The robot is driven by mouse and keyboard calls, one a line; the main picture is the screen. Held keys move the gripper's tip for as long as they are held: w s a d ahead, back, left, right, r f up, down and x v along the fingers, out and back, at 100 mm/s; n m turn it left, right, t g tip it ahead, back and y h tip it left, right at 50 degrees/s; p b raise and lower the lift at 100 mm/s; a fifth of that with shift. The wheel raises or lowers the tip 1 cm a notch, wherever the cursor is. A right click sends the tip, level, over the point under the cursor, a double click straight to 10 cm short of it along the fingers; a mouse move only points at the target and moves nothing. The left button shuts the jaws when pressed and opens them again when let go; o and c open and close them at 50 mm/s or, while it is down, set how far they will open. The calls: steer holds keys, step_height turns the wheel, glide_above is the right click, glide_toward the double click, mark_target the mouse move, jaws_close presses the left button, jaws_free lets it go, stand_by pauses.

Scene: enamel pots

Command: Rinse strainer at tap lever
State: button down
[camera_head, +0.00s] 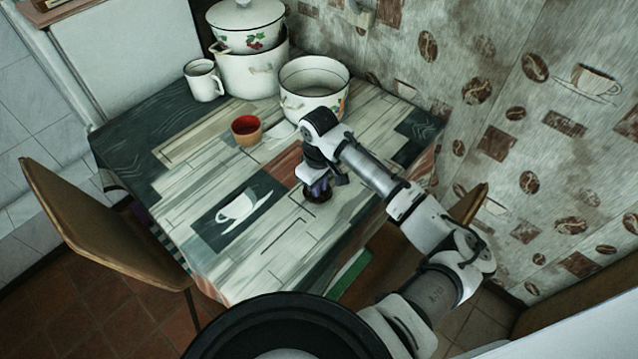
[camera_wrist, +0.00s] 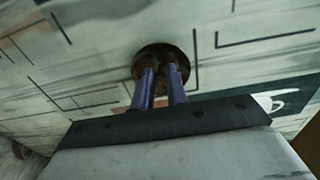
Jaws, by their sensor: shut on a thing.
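My gripper (camera_head: 318,189) is low over the table, right of its middle. Its two purple fingers, also in the wrist view (camera_wrist: 161,75), are shut on a small, round, dark brown thing (camera_wrist: 163,56). That thing also shows under the fingertips in the head view (camera_head: 318,196). I cannot tell whether it is a strainer, or whether it touches the tabletop. No tap lever is recognisable in either view.
The table (camera_head: 180,190) has a patterned top. A red-lined cup (camera_head: 246,131), a white mug (camera_head: 204,80), an open enamel pot (camera_head: 312,108) and stacked pots (camera_head: 252,73) stand toward the back. Chairs stand left (camera_head: 100,225) and right (camera_head: 468,203). The table's front left is clear.

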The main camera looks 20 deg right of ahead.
steer(key=shift+f, duration=0.1)
steer(key=c, duration=1.8)
jaws_free()
steer(key=shift+f, duration=0.1)
steer(key=shift+c, duration=0.2)
steer(key=o, duration=0.4)
steer(key=shift+o, duration=0.2)
step_height(320, 180, up, 12)
steer(key=b, duration=0.3)
steer(key=shift+r, duration=0.25)
